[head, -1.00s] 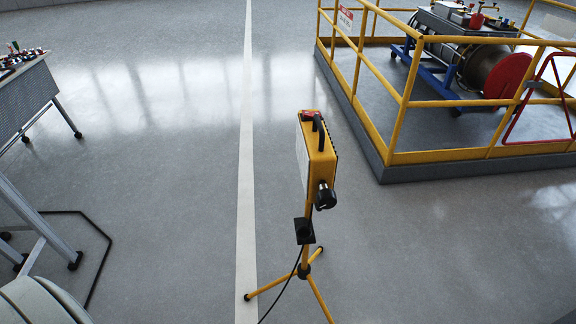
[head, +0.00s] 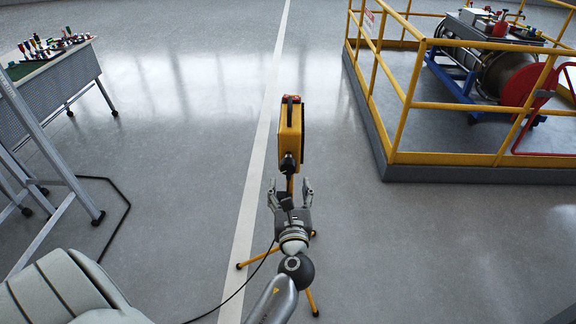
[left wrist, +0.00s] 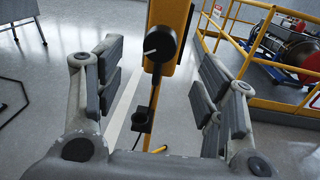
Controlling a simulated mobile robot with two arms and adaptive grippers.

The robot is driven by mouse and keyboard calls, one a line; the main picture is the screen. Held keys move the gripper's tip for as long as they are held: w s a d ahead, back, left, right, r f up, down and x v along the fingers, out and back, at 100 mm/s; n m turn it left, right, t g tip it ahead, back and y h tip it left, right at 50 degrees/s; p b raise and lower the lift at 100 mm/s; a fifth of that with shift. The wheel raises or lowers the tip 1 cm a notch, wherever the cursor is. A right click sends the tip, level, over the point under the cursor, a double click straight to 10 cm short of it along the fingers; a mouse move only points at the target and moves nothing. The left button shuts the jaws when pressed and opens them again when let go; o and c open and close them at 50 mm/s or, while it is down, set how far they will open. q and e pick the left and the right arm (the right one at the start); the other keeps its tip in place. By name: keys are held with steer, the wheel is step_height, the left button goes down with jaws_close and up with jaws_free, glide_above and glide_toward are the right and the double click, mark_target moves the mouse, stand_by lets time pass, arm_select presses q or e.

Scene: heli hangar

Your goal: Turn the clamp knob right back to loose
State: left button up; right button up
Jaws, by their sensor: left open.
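The clamp knob (head: 288,164) is a round black knob on the lower part of a yellow work light (head: 291,128) on a yellow tripod. In the left wrist view the knob (left wrist: 159,44) faces me, with a pale pointer line on its face. My left gripper (head: 290,186) is open just in front of and below the knob. In the left wrist view its two fingers (left wrist: 161,80) stand wide apart on either side of the stand, touching nothing. The gripper hides part of the tripod. My right gripper is not in view.
A yellow railing (head: 480,110) encloses a platform with machinery on the right. A table with small coloured items (head: 60,70) and a grey metal frame (head: 60,200) stand on the left. A black cable (head: 235,283) runs over the floor. Floor around the tripod is clear.

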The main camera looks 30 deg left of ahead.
mark_target(289, 169)
arm_select(q)
steer(key=x, duration=0.8)
steer(key=shift+w+p, duration=0.25)
steer(key=shift+p, duration=0.1)
steer(key=shift+w+a, duration=0.3)
steer(key=shift+w, duration=0.05)
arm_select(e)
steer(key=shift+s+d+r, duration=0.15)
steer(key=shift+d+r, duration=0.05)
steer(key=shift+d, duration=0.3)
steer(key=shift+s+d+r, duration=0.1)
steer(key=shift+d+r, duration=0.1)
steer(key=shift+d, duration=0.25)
arm_select(q)
steer(key=c, duration=1)
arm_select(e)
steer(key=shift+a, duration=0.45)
